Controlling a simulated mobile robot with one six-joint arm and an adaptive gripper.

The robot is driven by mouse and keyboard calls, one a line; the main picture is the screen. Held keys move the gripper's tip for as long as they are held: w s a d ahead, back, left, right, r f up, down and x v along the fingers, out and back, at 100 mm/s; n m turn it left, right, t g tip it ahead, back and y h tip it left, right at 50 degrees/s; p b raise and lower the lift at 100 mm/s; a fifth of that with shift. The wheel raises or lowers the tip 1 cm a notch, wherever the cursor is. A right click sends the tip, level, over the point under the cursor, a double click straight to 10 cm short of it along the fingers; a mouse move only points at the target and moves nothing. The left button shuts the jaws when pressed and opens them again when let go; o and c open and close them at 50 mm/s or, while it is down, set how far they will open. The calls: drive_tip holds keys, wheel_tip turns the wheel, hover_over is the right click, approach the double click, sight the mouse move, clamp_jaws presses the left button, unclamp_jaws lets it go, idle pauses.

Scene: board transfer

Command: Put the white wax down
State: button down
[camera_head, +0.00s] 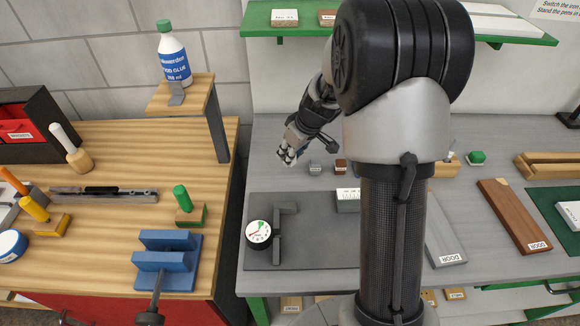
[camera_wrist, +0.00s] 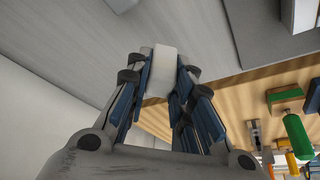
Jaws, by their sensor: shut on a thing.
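My gripper (camera_head: 287,155) is left of my arm, over the back left of the grey bench (camera_head: 268,135) and near the gap beside the wooden bench. In the wrist view my gripper (camera_wrist: 162,82) is shut on the white wax (camera_wrist: 161,68), a pale block between the blue-padded fingers. The wax's far end sticks out past the fingertips, with the grey surface behind it. I cannot make out the wax in the head view, and its height above the bench is unclear.
A small grey block (camera_head: 315,168) and a brown block (camera_head: 341,166) sit right of my gripper. A dark mat (camera_head: 310,255) with a gauge (camera_head: 258,234) lies nearer. A green shelf (camera_head: 300,31) hangs behind. A wooden riser (camera_head: 217,120) with a glue bottle (camera_head: 173,55) stands left.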

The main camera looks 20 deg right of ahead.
drive_tip(key=shift+f+b, duration=0.75)
drive_tip(key=shift+f, duration=1.4)
drive_tip(key=shift+f, duration=0.2)
drive_tip(key=c, duration=1.4)
unclamp_jaws()
drive_tip(key=shift+r, duration=0.1)
